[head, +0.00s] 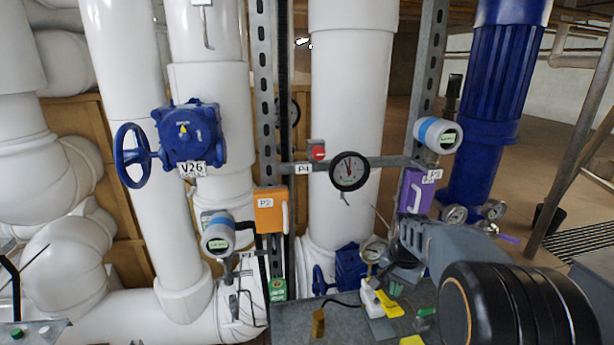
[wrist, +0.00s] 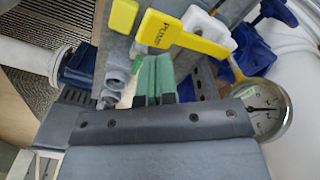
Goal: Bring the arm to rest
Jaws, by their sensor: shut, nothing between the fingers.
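My gripper (wrist: 153,78) shows in the wrist view as two green-padded fingers pressed together, with nothing between them. The fingers point toward a yellow tag (wrist: 185,36) lettered "PUMP", and I cannot tell how close they are to it. In the head view my arm (head: 520,300) fills the lower right and is bent, with its grey link reaching up and left in front of the pipework. I cannot make out the fingers clearly in the head view.
A pressure gauge (wrist: 262,108) stands close at the right of the gripper. A grey bench (head: 300,322) carries a white padlock-like item (head: 370,297) and yellow tags. Purple box P3 (head: 413,190), a blue column (head: 490,100) and white pipes (head: 345,100) stand behind. Open floor lies at the right.

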